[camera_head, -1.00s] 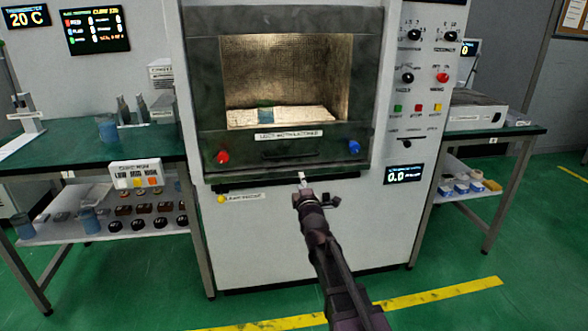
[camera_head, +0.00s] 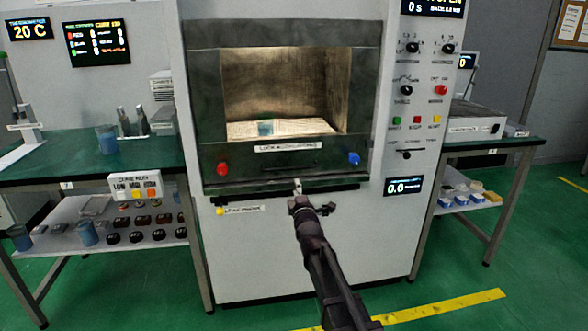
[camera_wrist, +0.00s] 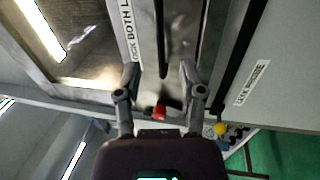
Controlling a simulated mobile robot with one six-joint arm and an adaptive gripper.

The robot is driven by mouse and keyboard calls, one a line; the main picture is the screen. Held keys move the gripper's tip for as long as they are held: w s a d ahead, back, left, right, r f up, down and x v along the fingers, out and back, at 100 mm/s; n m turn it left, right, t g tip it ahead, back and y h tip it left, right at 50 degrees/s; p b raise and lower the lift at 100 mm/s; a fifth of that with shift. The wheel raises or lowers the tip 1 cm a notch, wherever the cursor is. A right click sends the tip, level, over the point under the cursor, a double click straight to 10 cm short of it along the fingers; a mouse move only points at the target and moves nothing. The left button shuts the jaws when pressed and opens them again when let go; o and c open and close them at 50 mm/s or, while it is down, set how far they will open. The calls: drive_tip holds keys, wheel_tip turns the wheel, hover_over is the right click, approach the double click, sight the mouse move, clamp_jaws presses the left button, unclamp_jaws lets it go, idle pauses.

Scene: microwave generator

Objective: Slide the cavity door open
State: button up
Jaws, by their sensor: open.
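The cavity door (camera_head: 210,160) is a dark framed panel on the front of the microwave generator, with a large window onto a lit cavity. Its lower band carries a dark horizontal handle (camera_head: 288,166), a red knob (camera_head: 222,169) and a blue knob (camera_head: 354,158). My gripper (camera_head: 298,186) is in front of the lower edge of the door, just below the handle. In the wrist view my gripper (camera_wrist: 159,74) is open and empty, its fingers apart. The dark handle (camera_wrist: 162,40) runs lengthwise ahead of the gap, and the red knob (camera_wrist: 160,112) shows between the fingers.
A blue beaker (camera_head: 265,127) stands on a light plate inside the cavity. A yellow button (camera_head: 220,211) sits below the door. Side benches stand at the left (camera_head: 150,165) and right (camera_head: 525,142). The green floor (camera_head: 465,260) in front is free.

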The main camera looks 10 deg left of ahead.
sight(291, 168)
drive_tip(key=p+x, duration=0.2)
drive_tip(key=x, duration=0.9)
drive_tip(key=shift+w, duration=0.1)
